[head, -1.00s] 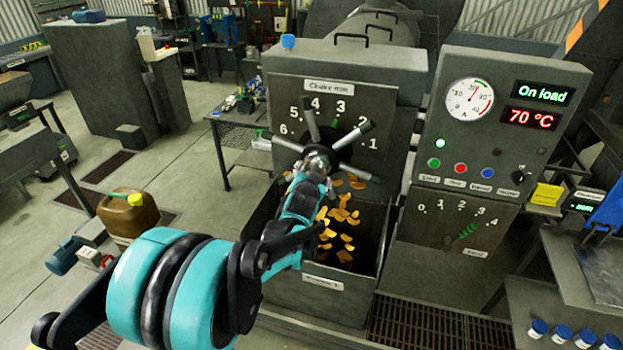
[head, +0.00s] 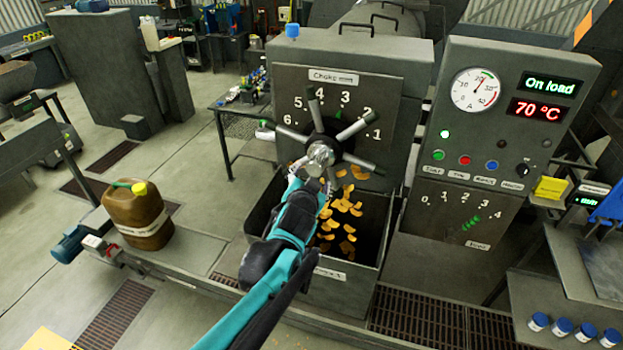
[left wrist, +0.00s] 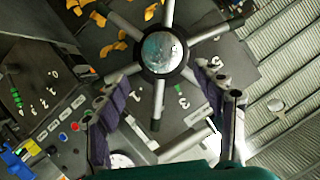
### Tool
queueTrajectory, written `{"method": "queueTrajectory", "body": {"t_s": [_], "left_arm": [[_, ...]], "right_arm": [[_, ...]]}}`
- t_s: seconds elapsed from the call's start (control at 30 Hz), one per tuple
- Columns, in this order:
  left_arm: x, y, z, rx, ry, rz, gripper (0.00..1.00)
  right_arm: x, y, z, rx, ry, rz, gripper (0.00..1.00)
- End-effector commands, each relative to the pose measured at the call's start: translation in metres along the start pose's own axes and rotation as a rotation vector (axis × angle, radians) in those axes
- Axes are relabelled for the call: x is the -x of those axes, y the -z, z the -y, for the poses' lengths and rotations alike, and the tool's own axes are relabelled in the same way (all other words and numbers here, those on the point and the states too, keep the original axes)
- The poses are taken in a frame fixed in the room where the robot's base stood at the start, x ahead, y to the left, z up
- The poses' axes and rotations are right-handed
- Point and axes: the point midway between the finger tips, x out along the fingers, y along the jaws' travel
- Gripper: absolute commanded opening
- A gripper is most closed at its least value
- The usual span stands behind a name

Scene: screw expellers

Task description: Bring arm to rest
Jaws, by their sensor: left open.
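The choke wheel (head: 352,130), with several grey spokes around a shiny hub, stands on the front of the press below the number scale 1 to 6. My left gripper (head: 312,172) is in front of the hub, overlapping it in the head view. In the left wrist view the wheel's hub (left wrist: 163,53) lies just beyond the open fingers of my left gripper (left wrist: 161,78), with one spoke pointing down between them. The fingers hold nothing that I can see; whether they touch the wheel I cannot tell. My right gripper is out of view.
Orange pieces (head: 345,208) drop into a dark bin (head: 345,272) below the wheel. The control panel (head: 500,140) at right reads "On load" and 70 °C. A brown jerrycan (head: 137,218) stands at left. Blue-capped jars (head: 562,328) stand at lower right. Open floor lies at left.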

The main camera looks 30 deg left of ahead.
Motion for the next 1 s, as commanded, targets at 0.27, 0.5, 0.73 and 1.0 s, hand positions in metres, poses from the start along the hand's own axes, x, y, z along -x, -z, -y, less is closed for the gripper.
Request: {"method": "queueTrajectory", "body": {"t_s": [0.27, 0.5, 0.73, 1.0], "left_arm": [[0.000, 0.000, 0.000, 0.000, 0.000, 0.000, 0.68], [0.006, -0.018, -0.018, 0.021, -0.028, 0.027, 0.68], [0.053, -0.123, -0.118, 0.141, -0.218, 0.224, 0.68], [0.118, -0.222, -0.210, 0.217, -0.430, 0.441, 0.68]], "right_arm": [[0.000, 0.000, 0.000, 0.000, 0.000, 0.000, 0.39], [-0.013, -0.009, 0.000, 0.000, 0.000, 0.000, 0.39], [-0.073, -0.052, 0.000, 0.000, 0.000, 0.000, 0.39], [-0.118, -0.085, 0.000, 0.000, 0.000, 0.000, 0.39]]}}
